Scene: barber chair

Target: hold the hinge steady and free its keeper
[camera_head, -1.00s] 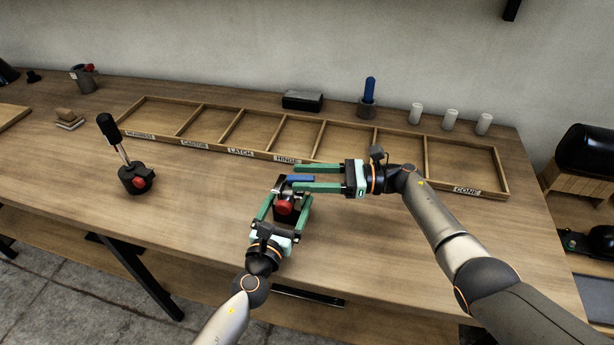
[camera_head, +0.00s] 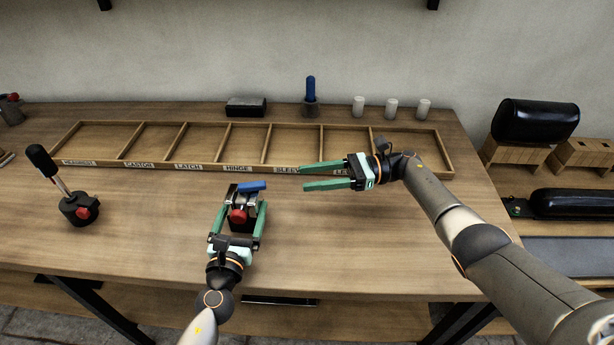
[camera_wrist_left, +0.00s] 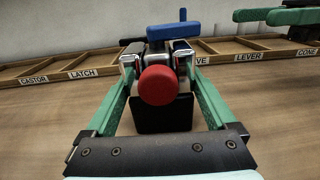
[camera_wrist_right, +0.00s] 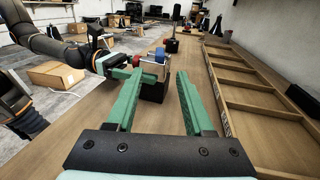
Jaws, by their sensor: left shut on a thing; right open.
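The hinge stands on the table in the head view, with a black block (camera_head: 241,226), bright metal sides, a red knob (camera_head: 237,216) on its near face and a blue bar (camera_head: 252,186) across its top. Which part is the keeper I cannot tell. My left gripper (camera_head: 243,207) is shut on the hinge, one finger on each side, as the left wrist view shows around the red knob (camera_wrist_left: 158,85). My right gripper (camera_head: 304,177) is open and empty, to the right of the blue bar and apart from it. The right wrist view shows the blue bar (camera_wrist_right: 149,61) beyond its fingers.
A long wooden tray (camera_head: 446,161) with labelled compartments, among them HINGE, lies behind the hinge. A black lever device with a red knob (camera_head: 79,213) stands at left. White cylinders (camera_head: 391,108) and a blue-handled thing (camera_head: 311,92) stand behind the tray. The table's front right is clear.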

